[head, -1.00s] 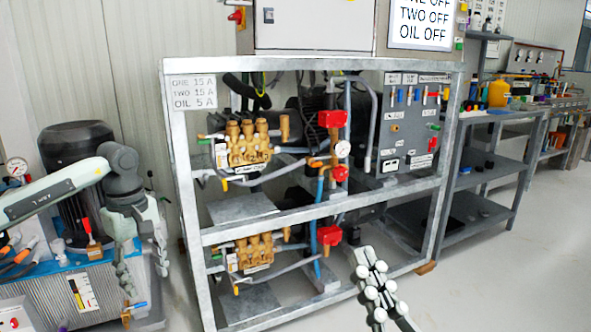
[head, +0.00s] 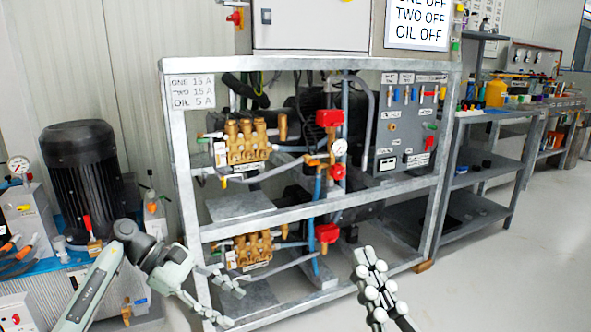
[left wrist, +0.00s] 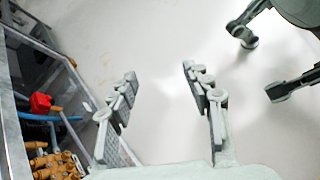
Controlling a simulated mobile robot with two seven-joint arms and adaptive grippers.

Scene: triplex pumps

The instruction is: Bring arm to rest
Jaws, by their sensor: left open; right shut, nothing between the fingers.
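My left gripper (head: 226,298) is low at the left of the head view, in front of the lower left corner of the pump frame. Its two fingers are spread and empty. In the left wrist view the same gripper (left wrist: 160,85) is open over bare pale floor. My right gripper (head: 366,258) stands at the bottom centre right of the head view, with its fingers together and nothing held. It is in front of the frame's lower right part.
The grey pump frame (head: 310,217) holds two brass pumps, an upper one (head: 243,140) and a lower one (head: 252,248), with red valve parts (head: 328,233). A black motor (head: 82,160) stands at left. A grey shelf (head: 485,163) stands at right. The floor at right (head: 500,280) is clear.

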